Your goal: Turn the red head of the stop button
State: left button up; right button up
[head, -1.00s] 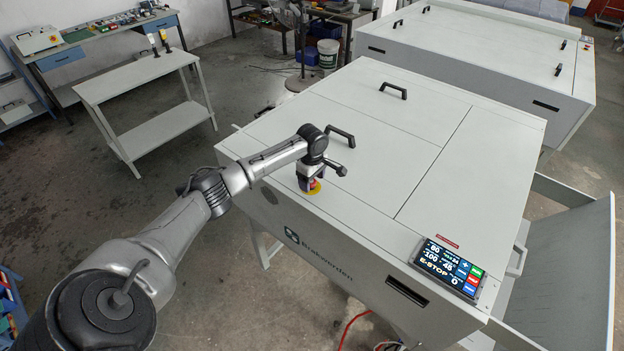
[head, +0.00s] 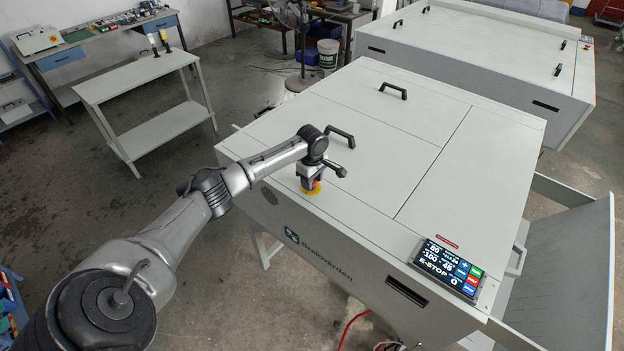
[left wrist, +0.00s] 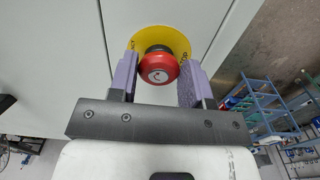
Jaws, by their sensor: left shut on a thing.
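The stop button's red head (left wrist: 157,68) sits on a round yellow plate (left wrist: 165,38) in the left wrist view. In the head view the red head (head: 313,186) shows only in part under my left gripper (head: 312,184), with the yellow plate (head: 312,195) around it on the machine's top near its front edge. My left gripper points down from above. Its two purple-padded fingers (left wrist: 157,75) stand on either side of the red head and are shut on it. The display (head: 449,267) reads E-STOP. My right gripper is out of view.
The machine's pale top (head: 420,150) is broad and flat, with a black handle (head: 340,135) close behind my left gripper and another handle (head: 393,90) farther back. An open side panel (head: 570,270) stands at the right. A small table (head: 135,80) stands at the left.

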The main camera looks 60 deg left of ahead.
pick_arm(q)
jog(key=m+p, duration=0.1)
jog(key=p, duration=0.1)
jog(key=m+p, duration=0.2)
jog(key=shift+s+r, duration=0.1)
jog(key=shift+r, duration=0.15)
jog(key=shift+f+m+p, duration=0.1)
jog(key=shift+m+p, duration=0.85)
jog(key=shift+m, duration=0.05)
jog(key=shift+s+f+m+p, duration=0.1)
jog(key=shift+m+p, duration=0.35)
jog(key=shift+m, duration=0.35)
jog(key=shift+f, duration=0.1)
jog(key=o, duration=0.9)
